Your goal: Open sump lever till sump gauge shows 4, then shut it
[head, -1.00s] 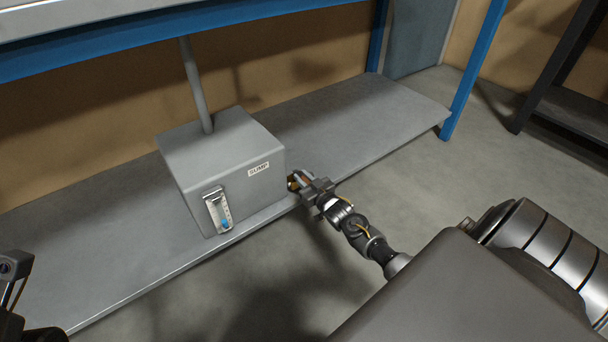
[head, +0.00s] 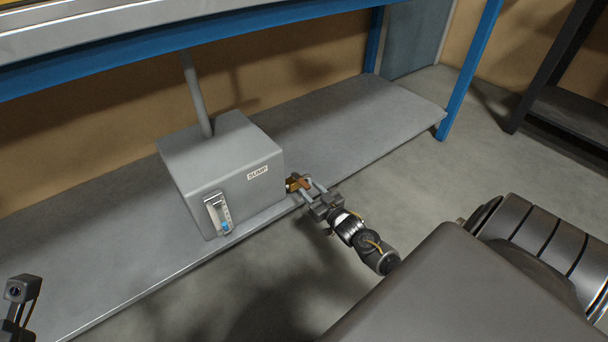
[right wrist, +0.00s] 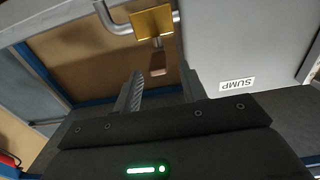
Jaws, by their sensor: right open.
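The grey sump box (head: 222,165) stands on the low shelf, with its "SUMP" label facing front; the label also shows upside down in the right wrist view (right wrist: 237,84). The sump gauge (head: 218,213) is on its front face, with blue low in the tube; its numbers are too small to read. The brass valve (right wrist: 153,22) sits on a pipe at the box's right side. Its sump lever (right wrist: 158,63), with a copper-coloured end, points toward my right gripper (head: 308,186). That gripper is open, the lever end lying ahead between its fingers, with no contact visible.
The grey shelf (head: 350,115) has free room right of the box. A grey pipe (head: 196,95) rises from the box top. A blue frame leg (head: 468,70) stands at the shelf's right end. Part of my left arm shows at the lower left edge.

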